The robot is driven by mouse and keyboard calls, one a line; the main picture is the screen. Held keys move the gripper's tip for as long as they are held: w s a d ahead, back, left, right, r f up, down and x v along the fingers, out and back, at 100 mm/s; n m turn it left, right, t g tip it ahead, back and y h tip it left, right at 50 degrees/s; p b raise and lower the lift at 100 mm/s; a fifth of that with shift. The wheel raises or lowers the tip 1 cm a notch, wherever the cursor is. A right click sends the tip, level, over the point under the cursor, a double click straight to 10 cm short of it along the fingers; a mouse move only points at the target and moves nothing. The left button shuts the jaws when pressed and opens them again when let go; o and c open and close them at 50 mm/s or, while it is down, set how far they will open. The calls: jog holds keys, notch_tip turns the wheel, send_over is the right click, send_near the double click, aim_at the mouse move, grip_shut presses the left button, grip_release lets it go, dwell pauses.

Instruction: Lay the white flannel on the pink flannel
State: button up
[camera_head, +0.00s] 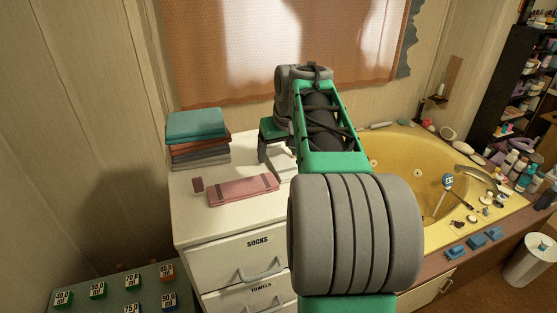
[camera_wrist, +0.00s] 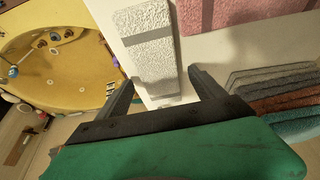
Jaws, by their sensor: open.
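The pink flannel (camera_head: 243,190) lies folded flat on the white dresser top, and part of it shows at the top right of the wrist view (camera_wrist: 245,10). The white flannel (camera_wrist: 150,62) has a grey band and lies flat on the dresser in the wrist view, left of the pink one and apart from it. In the head view my arm hides most or all of it. My gripper (camera_wrist: 162,78) is open and empty. Its fingertips appear on either side of the white flannel's near end; I cannot tell their height above it.
A stack of folded towels (camera_head: 198,138), teal on top, stands at the back left of the dresser (camera_head: 220,232).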

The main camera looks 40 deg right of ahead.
jog(key=shift+w+f, duration=0.15)
jog(key=shift+f, duration=0.1)
jog(key=c, duration=1.6)
jog(key=shift+r, duration=0.3)
notch_tip(320, 180, up, 2)
jog(key=shift+r+b, duration=0.2)
jog(key=shift+b, duration=0.3)
jog(key=s+a+r+p, duration=0.2)
jog(key=s+a+r, duration=0.4)
jog(key=s+r, duration=0.4)
jog(key=s, duration=0.2)
jog(key=shift+s+a, duration=0.3)
jog(key=shift+a, duration=0.1)
